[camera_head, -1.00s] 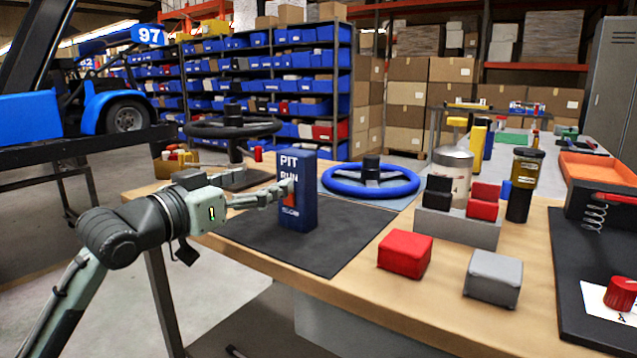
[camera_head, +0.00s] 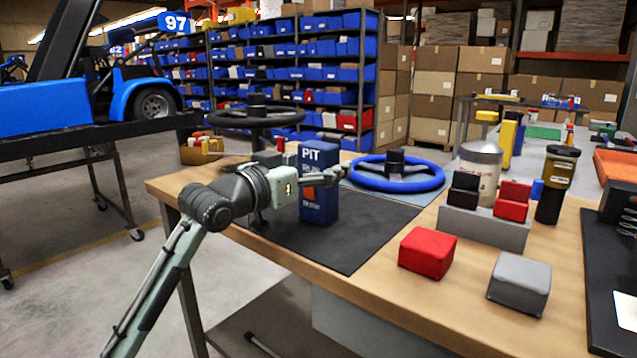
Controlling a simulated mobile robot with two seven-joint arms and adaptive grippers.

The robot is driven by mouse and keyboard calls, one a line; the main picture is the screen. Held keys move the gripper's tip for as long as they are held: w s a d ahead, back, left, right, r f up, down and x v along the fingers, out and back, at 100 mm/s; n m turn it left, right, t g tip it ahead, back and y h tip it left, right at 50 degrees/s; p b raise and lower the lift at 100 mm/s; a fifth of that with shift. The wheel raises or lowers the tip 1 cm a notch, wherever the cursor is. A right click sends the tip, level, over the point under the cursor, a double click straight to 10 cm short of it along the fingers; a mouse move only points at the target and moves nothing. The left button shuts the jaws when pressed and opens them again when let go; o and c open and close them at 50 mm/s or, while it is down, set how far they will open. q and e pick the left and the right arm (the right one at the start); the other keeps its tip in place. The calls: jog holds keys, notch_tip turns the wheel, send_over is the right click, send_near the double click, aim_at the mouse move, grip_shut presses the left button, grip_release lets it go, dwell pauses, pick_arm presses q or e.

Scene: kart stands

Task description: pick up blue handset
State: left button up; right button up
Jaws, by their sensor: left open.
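The blue handset (camera_head: 319,212) is an upright blue block with white "PIT" lettering and a red mark. It stands on the dark mat (camera_head: 361,236) near the left end of the wooden table. My left gripper (camera_head: 345,170) is open. Its fingers reach across the handset's upper front and partly cover it. I cannot tell whether they touch it or pass around it. My right gripper is not in view.
A blue steering wheel (camera_head: 396,172) lies behind the handset, and a black one (camera_head: 248,117) stands behind my gripper. A red block (camera_head: 427,253) and a grey block (camera_head: 519,284) sit to the right. The mat's front part is clear.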

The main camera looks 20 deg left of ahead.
pick_arm(q)
jog(key=shift+r, duration=0.1)
jog(key=c, duration=1.6)
